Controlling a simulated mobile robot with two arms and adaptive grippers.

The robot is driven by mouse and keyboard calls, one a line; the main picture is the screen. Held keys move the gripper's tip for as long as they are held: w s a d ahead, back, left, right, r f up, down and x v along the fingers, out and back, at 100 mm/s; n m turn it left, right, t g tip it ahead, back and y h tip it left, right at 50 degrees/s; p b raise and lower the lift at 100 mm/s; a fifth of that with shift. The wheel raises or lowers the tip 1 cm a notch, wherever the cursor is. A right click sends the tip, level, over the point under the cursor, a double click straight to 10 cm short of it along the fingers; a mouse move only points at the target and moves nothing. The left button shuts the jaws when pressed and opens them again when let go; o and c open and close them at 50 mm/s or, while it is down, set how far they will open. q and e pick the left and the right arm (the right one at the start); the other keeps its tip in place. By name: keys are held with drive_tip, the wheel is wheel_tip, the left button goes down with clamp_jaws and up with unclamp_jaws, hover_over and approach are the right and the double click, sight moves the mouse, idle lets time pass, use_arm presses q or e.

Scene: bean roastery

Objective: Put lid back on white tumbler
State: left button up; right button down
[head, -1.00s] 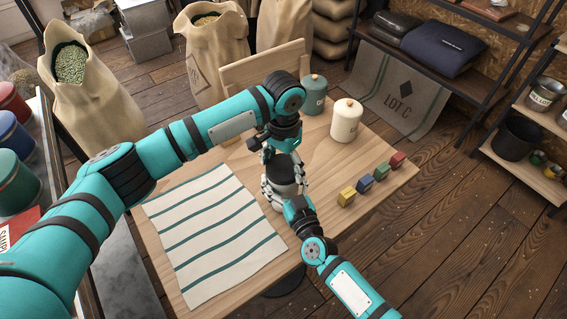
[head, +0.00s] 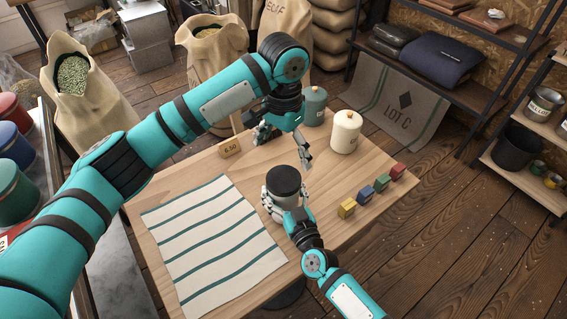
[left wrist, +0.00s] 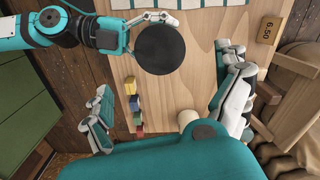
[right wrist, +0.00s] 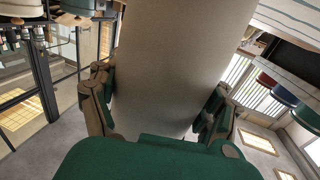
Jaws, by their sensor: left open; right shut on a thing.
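The white tumbler (right wrist: 180,65) fills the middle of the right wrist view, between the fingers of my right gripper (head: 286,206), which is shut on it. It stands upright at the table's middle in the head view, mostly hidden by that hand. The black lid (head: 283,179) sits on top of the tumbler and looks level. It also shows as a dark disc in the left wrist view (left wrist: 163,50). My left gripper (head: 282,147) is open and empty, above and behind the lid, clear of it.
A cream canister (head: 346,132) and a green canister (head: 313,106) stand at the table's back. Several coloured blocks (head: 365,194) line the right side. A striped cloth (head: 215,240) covers the left part. A price sign (head: 230,147) stands behind it.

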use_arm(q)
wheel_tip(320, 180, up, 2)
drive_tip(key=shift+r, duration=0.2)
use_arm(e)
unclamp_jaws()
drive_tip(key=v, duration=1.2)
idle(0.4)
